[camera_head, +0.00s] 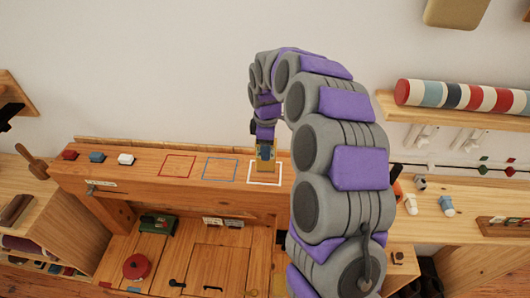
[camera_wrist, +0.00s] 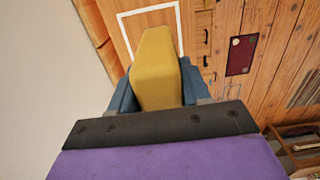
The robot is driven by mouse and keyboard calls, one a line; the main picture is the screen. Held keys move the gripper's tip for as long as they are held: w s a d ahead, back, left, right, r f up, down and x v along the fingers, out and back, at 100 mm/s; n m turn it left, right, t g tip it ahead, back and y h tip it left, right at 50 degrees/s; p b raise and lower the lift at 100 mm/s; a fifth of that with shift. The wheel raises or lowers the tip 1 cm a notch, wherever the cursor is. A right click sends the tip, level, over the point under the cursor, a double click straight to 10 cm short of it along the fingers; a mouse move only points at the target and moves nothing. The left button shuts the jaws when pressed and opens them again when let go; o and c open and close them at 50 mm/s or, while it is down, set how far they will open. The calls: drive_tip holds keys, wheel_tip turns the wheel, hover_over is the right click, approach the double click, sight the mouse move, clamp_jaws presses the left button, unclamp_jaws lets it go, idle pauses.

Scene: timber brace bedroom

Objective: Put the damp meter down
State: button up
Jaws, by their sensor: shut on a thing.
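The damp meter is most likely the yellow block-shaped thing (camera_wrist: 157,75) between my jaws in the wrist view. My gripper (camera_wrist: 158,92) is shut on it, with a blue finger on each side. In the head view, my gripper (camera_head: 265,153) points down at the white outlined square (camera_head: 280,183) on the wooden beam (camera_head: 130,170). The held meter's lower part shows there at the white outline. The white outline (camera_wrist: 180,28) also shows past the meter's far end in the wrist view. I cannot tell whether the meter touches the beam.
A red outline (camera_head: 177,166) and a blue outline (camera_head: 220,169) lie empty left of the white one. A striped roll (camera_head: 465,97) lies on a shelf at right.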

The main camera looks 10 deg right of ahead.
sight(269, 166)
drive_tip(key=shift+w+f, duration=0.15)
drive_tip(key=shift+w, duration=0.65)
wheel_tip(269, 166, down, 4)
drive_tip(key=shift+r+b, duration=0.25)
drive_tip(key=shift+b, duration=0.35)
drive_tip(key=shift+r, duration=0.1)
drive_tip(key=o, duration=1.1)
drive_tip(key=shift+o, duration=0.2)
